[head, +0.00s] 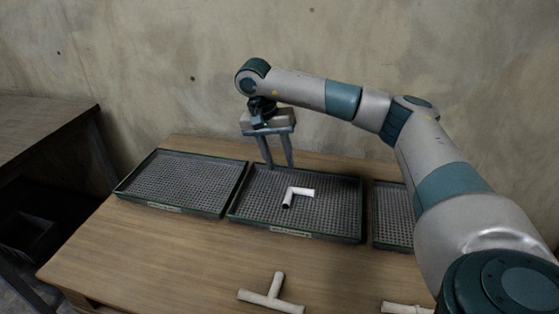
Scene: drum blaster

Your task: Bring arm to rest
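My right arm reaches in from the right, and my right gripper (279,166) points down over the back of the middle tray (335,224). Its two fingers are apart with nothing between them, so it is open. A white elbow pipe piece (299,192) lies in the middle tray, in front of the gripper and a little to its right, apart from the fingers. My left gripper is not in view.
A left tray (193,178) is empty. A right tray (391,215) is partly hidden by my arm. A white T-shaped pipe (270,296) and another pale pipe piece (405,308) lie at the front of the wooden table (150,252). A dark bench (40,125) stands at left.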

